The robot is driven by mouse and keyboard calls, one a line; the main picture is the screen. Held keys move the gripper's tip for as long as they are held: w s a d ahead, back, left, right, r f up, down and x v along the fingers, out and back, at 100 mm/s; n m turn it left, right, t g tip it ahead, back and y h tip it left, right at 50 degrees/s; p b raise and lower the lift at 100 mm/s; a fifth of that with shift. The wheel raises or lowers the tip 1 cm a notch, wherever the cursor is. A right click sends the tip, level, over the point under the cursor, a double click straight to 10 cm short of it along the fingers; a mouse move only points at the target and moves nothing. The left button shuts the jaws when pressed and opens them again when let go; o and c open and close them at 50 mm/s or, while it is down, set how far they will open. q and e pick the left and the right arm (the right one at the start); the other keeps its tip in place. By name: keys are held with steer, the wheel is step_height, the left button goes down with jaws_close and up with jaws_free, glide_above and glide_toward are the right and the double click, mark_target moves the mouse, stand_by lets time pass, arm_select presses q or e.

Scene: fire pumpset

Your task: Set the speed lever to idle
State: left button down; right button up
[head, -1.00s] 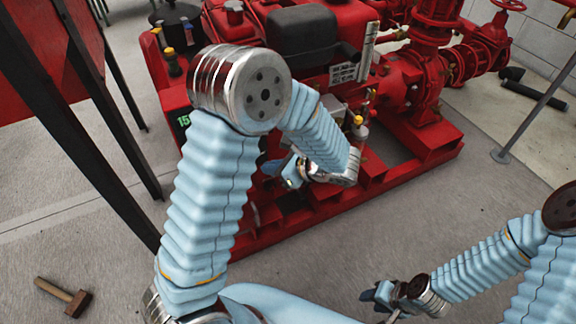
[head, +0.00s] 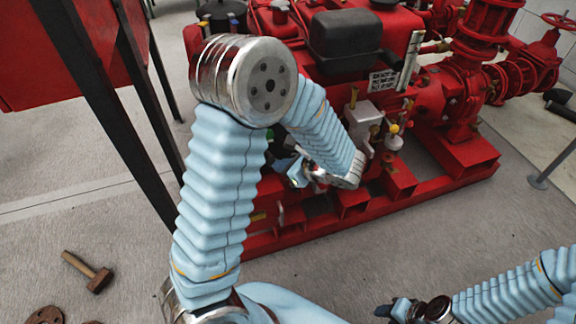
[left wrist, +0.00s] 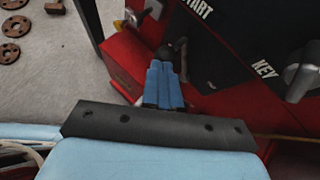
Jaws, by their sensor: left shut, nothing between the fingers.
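A dark lever with a rounded knob (left wrist: 181,46) stands on the panel in the left wrist view. It looks like the speed lever, but no label on it can be read. My left gripper (left wrist: 164,68) is shut and empty, its blue fingertips close beside the lever's lower part; I cannot tell whether they touch. In the head view my left gripper (head: 292,170) is at the front of the red pumpset (head: 400,178), partly hidden by my own arm. My right gripper (head: 393,309) is low at the bottom, away from the pumpset, too small to read.
The black panel (left wrist: 222,58) reads START and KEY, with a metal key switch (left wrist: 303,72) at right and another metal handle (left wrist: 137,17) at left. Dark posts (head: 110,110) stand left of my left arm.

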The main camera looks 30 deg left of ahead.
arm_select(q)
steer(key=shift+a, duration=0.1)
stand_by(0.3)
steer(key=shift+w+d, duration=0.55)
steer(key=shift+d, duration=0.1)
steer(key=s+p+v, duration=0.1)
steer(key=v, duration=1.2)
steer(key=shift+d+f, duration=0.2)
steer(key=shift+d, duration=0.1)
